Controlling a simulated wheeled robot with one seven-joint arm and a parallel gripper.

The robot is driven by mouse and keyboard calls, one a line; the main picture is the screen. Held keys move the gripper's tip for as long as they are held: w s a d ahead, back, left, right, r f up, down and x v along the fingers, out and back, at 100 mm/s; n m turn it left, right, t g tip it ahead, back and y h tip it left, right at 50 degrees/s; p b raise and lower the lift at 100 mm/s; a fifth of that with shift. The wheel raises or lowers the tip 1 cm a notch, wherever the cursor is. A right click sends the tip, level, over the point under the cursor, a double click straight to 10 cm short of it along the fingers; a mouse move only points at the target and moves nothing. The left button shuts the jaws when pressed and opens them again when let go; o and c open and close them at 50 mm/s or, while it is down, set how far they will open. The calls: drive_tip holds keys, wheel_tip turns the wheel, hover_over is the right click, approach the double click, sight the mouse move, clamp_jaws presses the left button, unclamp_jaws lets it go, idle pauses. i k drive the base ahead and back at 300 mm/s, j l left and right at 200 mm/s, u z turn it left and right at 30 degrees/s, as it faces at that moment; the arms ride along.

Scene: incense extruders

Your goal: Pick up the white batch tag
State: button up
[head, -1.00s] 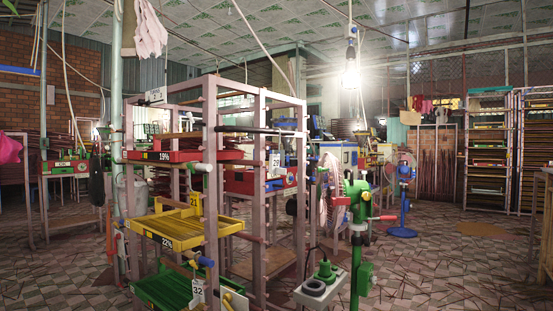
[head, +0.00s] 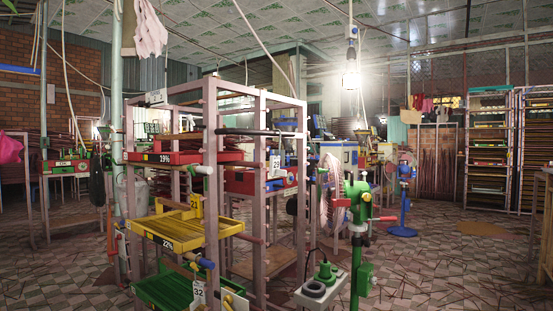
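Several white tags show on the pink-grey rack. One white tag marked 32 (head: 198,294) hangs at the front of the green tray (head: 165,291), low on the rack. Another white tag (head: 275,165), whose number looks like 26, hangs near the red tray at the rack's right side. A white plate (head: 155,97) with a hard-to-read number is at the top left of the rack. I cannot tell from the picture which one is the batch tag. My gripper is not in view.
The rack (head: 211,200) also holds a yellow tray (head: 175,236) with a yellow tag (head: 195,205) and a red tray (head: 165,158). A green extruder (head: 358,215) stands at its right. Tiled floor (head: 440,260) lies open at the right.

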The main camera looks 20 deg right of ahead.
sight(274, 168)
drive_tip(key=i+l+z, duration=0.25)
drive_tip(key=i, duration=0.35)
drive_tip(key=i+j+z, duration=0.1)
drive_tip(key=i+z, duration=0.15)
drive_tip(key=i, duration=0.3)
